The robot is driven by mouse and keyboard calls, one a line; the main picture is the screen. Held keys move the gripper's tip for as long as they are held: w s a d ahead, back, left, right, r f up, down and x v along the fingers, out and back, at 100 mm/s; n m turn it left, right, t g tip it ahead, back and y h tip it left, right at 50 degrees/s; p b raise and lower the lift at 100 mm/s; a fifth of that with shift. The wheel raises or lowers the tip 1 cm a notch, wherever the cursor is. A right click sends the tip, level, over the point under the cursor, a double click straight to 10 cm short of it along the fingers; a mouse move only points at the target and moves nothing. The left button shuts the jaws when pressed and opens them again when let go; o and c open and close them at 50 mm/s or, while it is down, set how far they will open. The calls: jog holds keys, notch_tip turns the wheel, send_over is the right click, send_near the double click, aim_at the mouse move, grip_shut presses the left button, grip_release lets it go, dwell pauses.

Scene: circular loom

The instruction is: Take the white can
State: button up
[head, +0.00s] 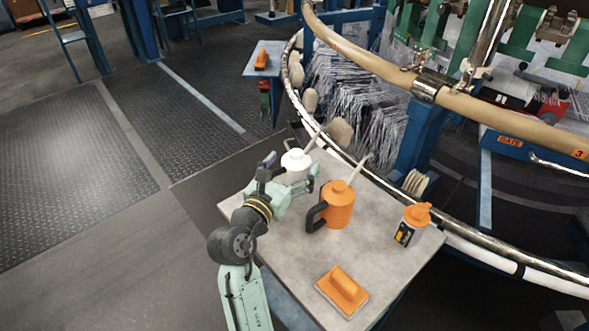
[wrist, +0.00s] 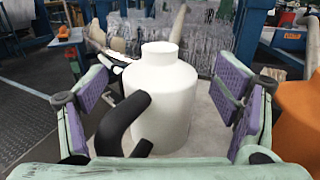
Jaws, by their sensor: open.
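The white can (head: 296,163) stands upright near the far left corner of the grey table (head: 392,262), with a thin spout rising to the right. In the wrist view the white can (wrist: 166,100) is close and fills the middle, its black handle (wrist: 122,122) facing me. My gripper (head: 291,177) is open, with one finger on each side of the can. In the wrist view the purple finger pads (wrist: 162,100) stand apart from the can, with a gap showing on both sides. The can's base is partly hidden by my gripper in the head view.
An orange can (head: 339,205) with a black handle stands close to the right of my gripper. The loom's curved rail (head: 322,132) runs just behind the table.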

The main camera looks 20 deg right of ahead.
jog(key=shift+w+d, duration=0.15)
jog(key=c, duration=1.5)
